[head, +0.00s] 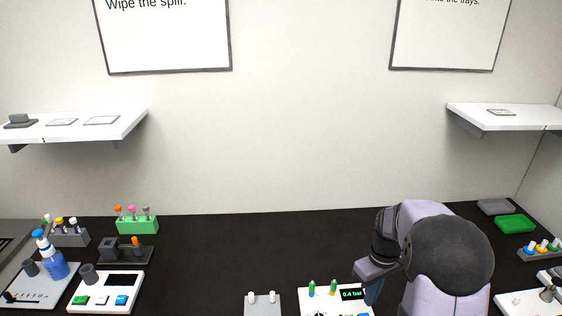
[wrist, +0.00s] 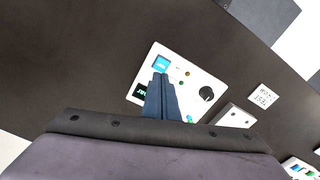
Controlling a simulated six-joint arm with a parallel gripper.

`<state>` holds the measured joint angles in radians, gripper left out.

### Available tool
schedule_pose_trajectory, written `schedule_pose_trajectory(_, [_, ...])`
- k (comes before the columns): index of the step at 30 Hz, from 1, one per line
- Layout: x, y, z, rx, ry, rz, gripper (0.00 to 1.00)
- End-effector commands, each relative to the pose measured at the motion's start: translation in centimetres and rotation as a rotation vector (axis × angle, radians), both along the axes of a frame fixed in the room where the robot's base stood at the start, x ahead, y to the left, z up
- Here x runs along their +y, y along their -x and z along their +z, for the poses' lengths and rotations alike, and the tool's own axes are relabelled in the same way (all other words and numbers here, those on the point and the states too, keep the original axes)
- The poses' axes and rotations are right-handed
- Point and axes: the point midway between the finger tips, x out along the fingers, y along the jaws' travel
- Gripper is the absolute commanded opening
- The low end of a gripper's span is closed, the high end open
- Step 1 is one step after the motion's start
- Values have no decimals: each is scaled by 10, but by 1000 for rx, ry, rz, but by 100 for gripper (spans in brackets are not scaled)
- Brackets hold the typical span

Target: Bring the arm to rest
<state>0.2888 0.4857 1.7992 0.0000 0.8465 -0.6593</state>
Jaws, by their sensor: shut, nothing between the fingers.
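My gripper (wrist: 160,95) is shut and empty in the wrist view, its two dark blue fingers together. The fingers appear in front of a white control panel (wrist: 190,68) with a blue button, a black knob and small lights. In the head view my gripper (head: 374,292) points down at the right edge of the same panel (head: 330,306), beside its "0.4 bar" display. I cannot tell whether the fingertips touch the panel. My arm hides part of the bench at the right.
A grey block with two white pegs (head: 262,304) is left of the panel. A green tube rack (head: 137,226), a blue bottle (head: 55,264) and a white device (head: 106,292) stand at the left. A green tray (head: 515,224) lies at the right. The bench (head: 220,250) is clear centre-left.

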Motion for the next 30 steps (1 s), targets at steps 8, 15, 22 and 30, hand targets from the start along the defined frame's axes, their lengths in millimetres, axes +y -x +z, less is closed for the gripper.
schedule_pose_trajectory(8, [13, 45, -33, 80, -11, -387, 0])
schedule_pose_trajectory(15, [50, 136, -39, 178, 3, -599, 0])
schedule_pose_trajectory(22, [91, 203, -18, 163, 13, -509, 0])
schedule_pose_trajectory(30, [113, 190, 10, 25, -1, -399, 0])
